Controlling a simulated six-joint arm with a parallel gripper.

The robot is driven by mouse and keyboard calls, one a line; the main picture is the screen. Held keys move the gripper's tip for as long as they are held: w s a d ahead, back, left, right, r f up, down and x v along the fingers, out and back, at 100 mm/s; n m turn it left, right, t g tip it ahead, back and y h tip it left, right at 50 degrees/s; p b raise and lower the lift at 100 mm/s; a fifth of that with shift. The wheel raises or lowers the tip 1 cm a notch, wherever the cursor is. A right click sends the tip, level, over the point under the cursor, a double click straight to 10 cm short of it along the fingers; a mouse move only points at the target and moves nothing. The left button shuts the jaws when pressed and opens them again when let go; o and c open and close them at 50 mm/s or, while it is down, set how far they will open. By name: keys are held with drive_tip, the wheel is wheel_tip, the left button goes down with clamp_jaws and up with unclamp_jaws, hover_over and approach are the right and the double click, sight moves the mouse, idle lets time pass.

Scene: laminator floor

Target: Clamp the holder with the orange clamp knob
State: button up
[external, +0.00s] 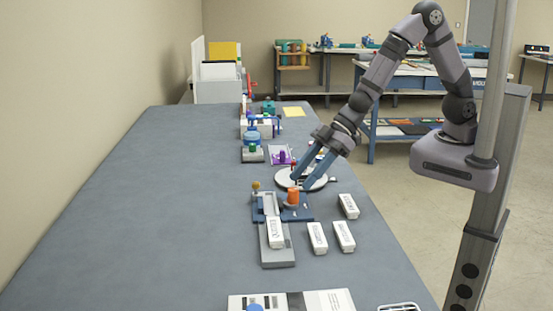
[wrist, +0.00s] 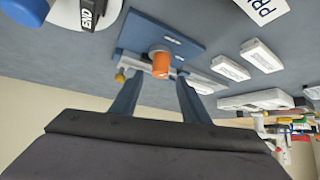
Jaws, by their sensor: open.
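The orange clamp knob (external: 293,197) stands upright on a blue base plate (external: 304,213) near the middle of the bench. It also shows in the wrist view (wrist: 161,66), with the blue plate (wrist: 190,42) around it. A grey holder (external: 278,257) extends from the plate toward the camera, with a white labelled block (external: 275,232) on it. My gripper (external: 299,184) is open, its blue fingers slanting down at the knob. In the wrist view the fingertips (wrist: 159,80) lie to either side of the knob. I cannot tell whether they touch it.
A small brownish-yellow knob (external: 255,185) stands left of the orange one. White blocks (external: 317,238) lie to the right. A white round disc (external: 317,184) is just behind the fingers. A printed white panel (external: 325,300) lies at the front. The bench's left side is clear.

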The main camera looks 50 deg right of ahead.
sight(293, 189)
drive_tip(key=shift+x, duration=2.65)
drive_tip(key=c, duration=1)
